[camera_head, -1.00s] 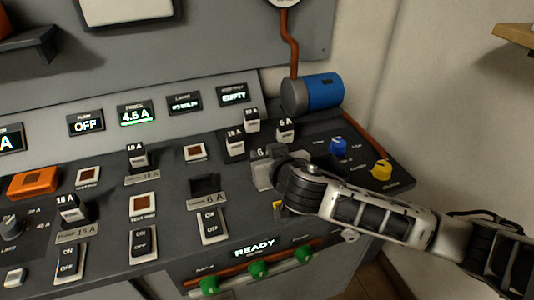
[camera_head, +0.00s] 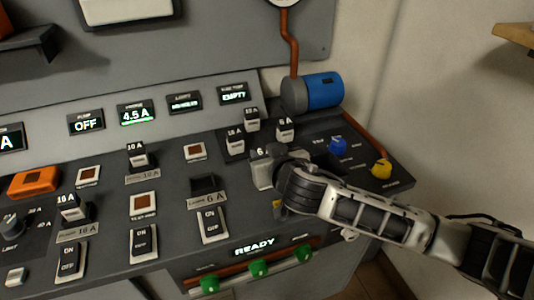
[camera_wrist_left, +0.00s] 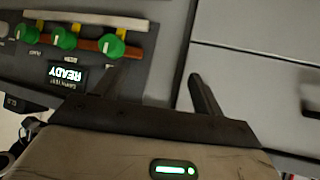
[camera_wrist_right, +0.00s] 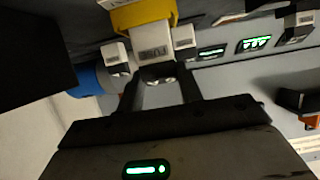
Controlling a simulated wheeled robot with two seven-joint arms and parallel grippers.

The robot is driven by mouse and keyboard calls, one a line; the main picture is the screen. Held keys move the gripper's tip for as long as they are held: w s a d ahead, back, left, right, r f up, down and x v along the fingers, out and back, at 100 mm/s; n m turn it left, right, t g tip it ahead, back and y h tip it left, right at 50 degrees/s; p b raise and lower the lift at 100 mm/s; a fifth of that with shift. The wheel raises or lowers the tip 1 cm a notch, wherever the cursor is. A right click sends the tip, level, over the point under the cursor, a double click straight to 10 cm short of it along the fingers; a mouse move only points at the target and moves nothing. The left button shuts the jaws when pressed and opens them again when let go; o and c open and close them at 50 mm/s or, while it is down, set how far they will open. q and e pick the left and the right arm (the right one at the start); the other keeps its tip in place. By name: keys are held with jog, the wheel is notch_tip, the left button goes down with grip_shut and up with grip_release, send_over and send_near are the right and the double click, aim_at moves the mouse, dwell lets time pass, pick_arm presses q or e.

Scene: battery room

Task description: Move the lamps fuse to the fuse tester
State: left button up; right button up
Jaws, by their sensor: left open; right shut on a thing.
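My right gripper (camera_head: 262,172) is over the right part of the sloped panel, shut on a light fuse whose top, marked with a 6, just shows (camera_head: 261,153). In the right wrist view a pale block (camera_wrist_right: 153,45) shows at its fingertips; its lower end is hidden. A yellow part (camera_wrist_right: 140,16) shows just beyond; I cannot tell whether it belongs to the fuse tester. The tester display (camera_head: 234,94) reads EMPTY. The lamps socket (camera_head: 204,186), labelled 6 A, is dark and empty. My left gripper (camera_wrist_left: 160,85) is open and empty, near the green knobs.
Two spare fuses (camera_head: 251,120) (camera_head: 286,129) stand close behind my right gripper. A blue knob (camera_head: 338,146) and a yellow knob (camera_head: 381,169) lie right of it. Rocker switches (camera_head: 213,225) and green knobs (camera_head: 258,269) line the front.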

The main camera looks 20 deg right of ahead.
jog(key=shift+f+b, duration=0.4)
jog(key=shift+f, duration=0.2)
dwell(0.5)
jog(key=o, duration=0.8)
jog(key=shift+c, duration=0.2)
